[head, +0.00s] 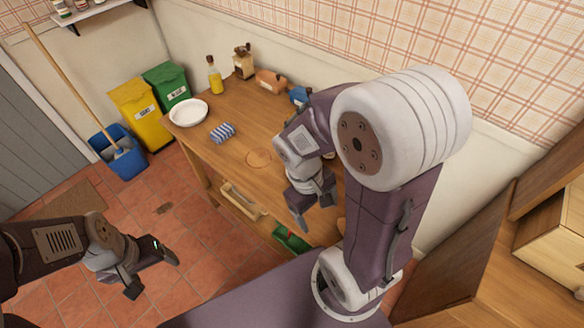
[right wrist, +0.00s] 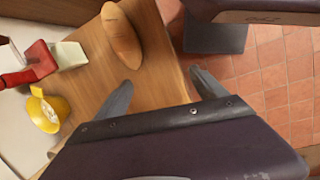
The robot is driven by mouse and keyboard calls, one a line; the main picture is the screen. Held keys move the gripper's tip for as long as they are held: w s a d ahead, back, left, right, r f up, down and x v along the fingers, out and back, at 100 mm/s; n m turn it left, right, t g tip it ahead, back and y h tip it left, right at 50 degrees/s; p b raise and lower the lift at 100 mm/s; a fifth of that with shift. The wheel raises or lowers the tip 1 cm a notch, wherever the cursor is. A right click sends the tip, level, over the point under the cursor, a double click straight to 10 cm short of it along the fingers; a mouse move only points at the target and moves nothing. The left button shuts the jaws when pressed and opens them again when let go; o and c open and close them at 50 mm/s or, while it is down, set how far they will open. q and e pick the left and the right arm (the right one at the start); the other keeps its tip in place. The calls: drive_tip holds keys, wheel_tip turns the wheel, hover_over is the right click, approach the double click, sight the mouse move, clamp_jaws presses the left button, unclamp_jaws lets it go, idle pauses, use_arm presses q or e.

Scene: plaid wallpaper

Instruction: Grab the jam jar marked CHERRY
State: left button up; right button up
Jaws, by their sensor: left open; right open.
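No jar with a readable CHERRY label shows in either view. Small jars (head: 62,7) stand on a wall shelf at the top left of the head view, cut by the frame edge and too small to read. My right gripper (head: 314,203) is open above the front edge of the wooden table (head: 240,150). In the right wrist view its open fingers (right wrist: 161,92) have nothing between them, with a bread loaf (right wrist: 123,36) just beyond. My left gripper (head: 151,270) is open and empty over the tiled floor. My right arm hides the table's right part.
The table holds a white plate (head: 188,113), striped cloth (head: 222,132), oil bottle (head: 214,76), brown-and-white container (head: 243,62) and blue item (head: 298,95). The right wrist view shows a red-handled item (right wrist: 40,62) and yellow item (right wrist: 44,112). Bins (head: 140,112) and a bucket (head: 118,150) stand left.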

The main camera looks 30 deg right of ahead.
drive_tip(key=w+d+r+n+g+h+b, duration=0.1)
drive_tip(key=w+d+n+h+b, duration=0.5)
drive_tip(key=d+n+h, duration=0.4)
drive_tip(key=w+a+f+n+t+h+b, duration=0.1)
drive_tip(key=w+a+f+n+t, duration=0.1)
drive_tip(key=w+a+t, duration=0.1)
drive_tip(key=w+a+f+n+t+h+b, duration=0.1)
drive_tip(key=w+a+f+n+t+h, duration=0.1)
drive_tip(key=w, duration=0.3)
drive_tip(key=w+a+f+n+t+h+b, duration=0.1)
drive_tip(key=w+a+f+n+t, duration=0.2)
drive_tip(key=w+a+n, duration=0.1)
drive_tip(key=shift+w+f+t+h+b, duration=0.3)
drive_tip(key=shift+w+t+h, duration=0.05)
drive_tip(key=shift+t+h, duration=0.05)
drive_tip(key=a+f+n, duration=0.1)
drive_tip(key=a+f+n+t+b, duration=0.1)
drive_tip(key=f, duration=0.1)
drive_tip(key=a+f+t, duration=0.1)
drive_tip(key=shift+s+a+f+n+y, duration=0.15)
drive_tip(key=shift+s+f+n+y, duration=0.05)
drive_tip(key=shift+s+n+y, duration=0.2)
drive_tip(key=shift+a+r, duration=0.1)
drive_tip(key=shift+r, duration=0.05)
drive_tip(key=shift+d, duration=0.35)
drive_tip(key=x, duration=0.8)
drive_tip(key=shift+w+d, duration=0.15)
drive_tip(key=shift+w, duration=0.35)
